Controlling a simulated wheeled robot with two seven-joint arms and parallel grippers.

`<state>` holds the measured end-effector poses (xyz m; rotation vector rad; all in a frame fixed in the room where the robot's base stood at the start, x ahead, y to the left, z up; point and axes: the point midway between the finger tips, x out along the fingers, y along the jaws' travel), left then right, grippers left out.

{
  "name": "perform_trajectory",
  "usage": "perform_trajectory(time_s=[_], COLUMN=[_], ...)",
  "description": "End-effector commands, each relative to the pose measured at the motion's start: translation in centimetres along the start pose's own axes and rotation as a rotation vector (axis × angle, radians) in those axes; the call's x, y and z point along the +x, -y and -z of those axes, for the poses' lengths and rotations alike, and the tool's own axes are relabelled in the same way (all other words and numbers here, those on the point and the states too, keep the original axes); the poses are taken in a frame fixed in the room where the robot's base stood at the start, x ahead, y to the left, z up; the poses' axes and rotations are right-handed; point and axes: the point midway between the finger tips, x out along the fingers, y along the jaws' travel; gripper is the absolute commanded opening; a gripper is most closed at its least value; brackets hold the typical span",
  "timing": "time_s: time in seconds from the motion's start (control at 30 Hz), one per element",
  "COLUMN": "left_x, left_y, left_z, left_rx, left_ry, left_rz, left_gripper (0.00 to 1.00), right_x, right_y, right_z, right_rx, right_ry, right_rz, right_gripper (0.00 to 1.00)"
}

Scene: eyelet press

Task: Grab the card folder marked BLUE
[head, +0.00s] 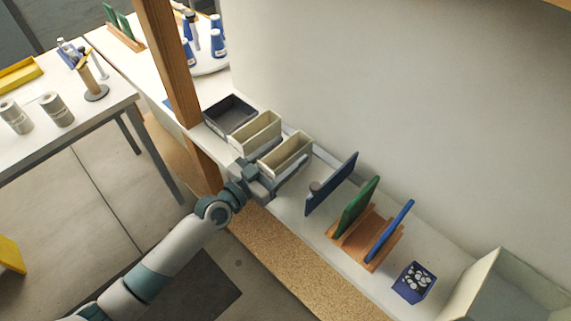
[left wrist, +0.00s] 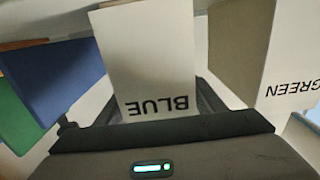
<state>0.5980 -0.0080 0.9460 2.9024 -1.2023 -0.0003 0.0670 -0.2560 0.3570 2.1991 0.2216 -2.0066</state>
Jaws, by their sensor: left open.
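The card folder marked BLUE (left wrist: 152,50) fills the middle of the left wrist view, its lettering upside down. In the head view it appears to be the right one of two cream open-topped folders (head: 289,150), upright on the white shelf. My left gripper (head: 270,176) is open at the folder's near end. In the left wrist view its dark fingers lie on either side of the folder's lower part; contact cannot be told. My right gripper is not in view.
The folder marked GREEN (left wrist: 290,60) stands beside it, left in the head view (head: 253,131). A dark bin (head: 230,112) stands beyond that. A blue panel (head: 332,184), a wooden rack (head: 370,238) and a blue box (head: 413,283) are to the right. A wooden post (head: 168,60) rises at left.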

Motion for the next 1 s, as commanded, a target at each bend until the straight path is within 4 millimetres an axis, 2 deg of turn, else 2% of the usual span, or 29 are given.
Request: perform_trajectory(time_s=[0.03,0.07,0.23,0.47,0.63,0.77,1.0], left_x=[0.0,0.0,0.0,0.0,0.0,0.0,0.0], left_y=[0.0,0.0,0.0,0.0,0.0,-0.1,0.0], left_z=[0.0,0.0,0.0,0.1,0.9,2.4,6.2], left_rx=[0.000,0.000,0.000,0.000,0.000,-0.002,0.000], left_ry=[0.000,0.000,0.000,-0.001,-0.004,-0.005,-0.006], left_rz=[0.000,0.000,0.000,0.000,0.000,0.000,0.000], left_gripper=[0.62,0.58,0.17,0.17,0.17,0.17,0.17], right_x=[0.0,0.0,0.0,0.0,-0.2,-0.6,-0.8], right_y=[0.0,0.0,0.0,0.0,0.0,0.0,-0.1], right_z=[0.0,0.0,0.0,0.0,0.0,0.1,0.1], right_rx=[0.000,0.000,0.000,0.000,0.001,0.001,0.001], right_ry=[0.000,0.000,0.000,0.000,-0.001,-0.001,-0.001], right_rz=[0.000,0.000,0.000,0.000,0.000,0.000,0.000], right_gripper=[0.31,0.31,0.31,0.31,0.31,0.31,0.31])
